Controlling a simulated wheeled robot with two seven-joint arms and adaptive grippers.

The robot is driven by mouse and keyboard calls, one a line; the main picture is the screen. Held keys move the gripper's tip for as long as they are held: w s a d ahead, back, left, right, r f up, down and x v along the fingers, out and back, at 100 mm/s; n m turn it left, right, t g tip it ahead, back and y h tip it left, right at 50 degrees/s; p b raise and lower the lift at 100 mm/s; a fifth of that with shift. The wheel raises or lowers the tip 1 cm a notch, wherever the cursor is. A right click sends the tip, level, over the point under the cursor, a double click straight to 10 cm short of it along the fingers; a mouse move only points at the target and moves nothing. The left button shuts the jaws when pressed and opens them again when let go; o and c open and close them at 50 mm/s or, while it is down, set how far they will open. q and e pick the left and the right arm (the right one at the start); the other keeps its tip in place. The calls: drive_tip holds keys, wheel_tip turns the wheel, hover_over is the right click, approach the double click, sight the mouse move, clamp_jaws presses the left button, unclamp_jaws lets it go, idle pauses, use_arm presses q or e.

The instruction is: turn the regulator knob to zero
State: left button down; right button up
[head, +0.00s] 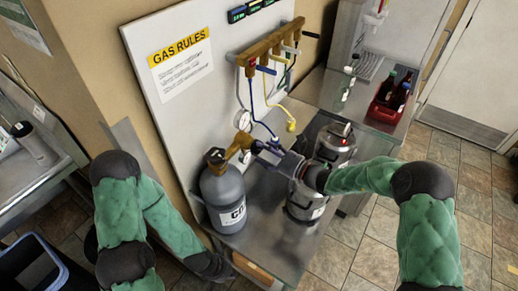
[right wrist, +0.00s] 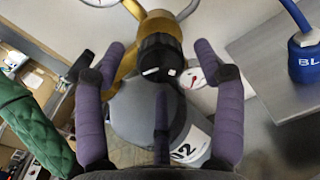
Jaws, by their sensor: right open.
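The regulator is a brass body (head: 238,146) on top of the grey CO2 cylinder (head: 226,197). Its black knob (right wrist: 157,60) faces the camera in the right wrist view, with a white mark low on its face. A gauge (right wrist: 190,77) shows beside it, its reading too small to tell. My right gripper (head: 262,149) is at the regulator. In the right wrist view the purple fingers of my right gripper (right wrist: 160,58) are spread, with the knob between them and gaps at both sides. My left gripper (head: 213,267) is low, left of the bench; its jaws are unclear.
A steel keg (head: 335,143) and a second vessel stand on the metal bench (head: 262,238), close to my right arm. A brass manifold (head: 270,45) with hoses hangs on the white panel. A red crate (head: 387,110) with bottles is at the back right.

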drive_tip(key=shift+x, duration=1.3)
drive_tip(key=shift+c, duration=0.3)
drive_tip(key=c, duration=1.1)
